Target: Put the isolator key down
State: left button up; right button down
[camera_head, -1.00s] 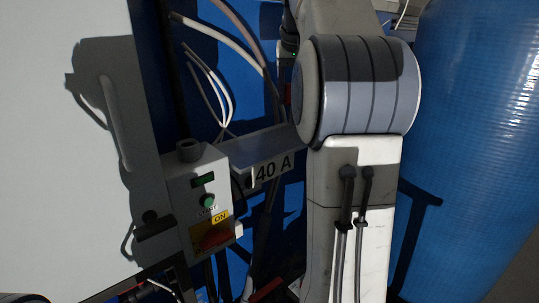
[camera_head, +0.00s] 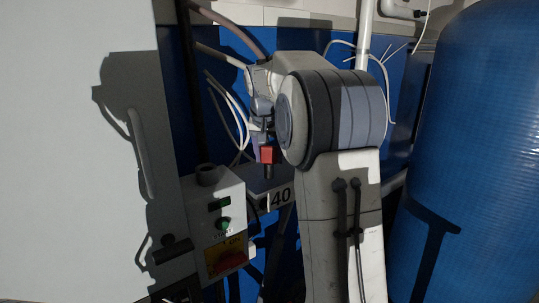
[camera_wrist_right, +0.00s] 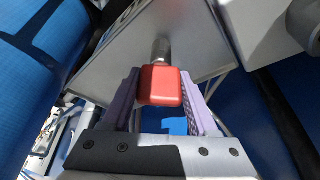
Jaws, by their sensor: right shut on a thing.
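The isolator key is a red block with a short metal shaft. In the right wrist view the red block (camera_wrist_right: 161,86) sits between the purple fingers of my right gripper (camera_wrist_right: 163,100), which is shut on it. In the head view the key (camera_head: 267,155) hangs shaft-down from my right gripper (camera_head: 261,144), just above the small grey shelf (camera_head: 257,184) labelled "40". I cannot tell whether the shaft touches the shelf. The shelf also fills the upper middle of the right wrist view (camera_wrist_right: 115,62). My left gripper is not in view.
A grey switch box (camera_head: 208,205) with a green button and a red-and-yellow "ON" switch (camera_head: 226,256) stands left of the shelf. White cables (camera_head: 232,105) hang behind. A blue tank (camera_head: 480,150) fills the right. A large pale panel (camera_head: 75,150) fills the left.

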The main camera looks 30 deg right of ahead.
jog(key=shift+f, duration=0.3)
jog(key=shift+f, duration=0.15)
jog(key=shift+c, duration=0.9)
grip_release()
jog(key=shift+r, duration=0.25)
jog(key=shift+s+a+r, duration=0.1)
jog(key=shift+r, duration=0.25)
jog(key=v, duration=1.1)
jog(key=shift+b, duration=0.45)
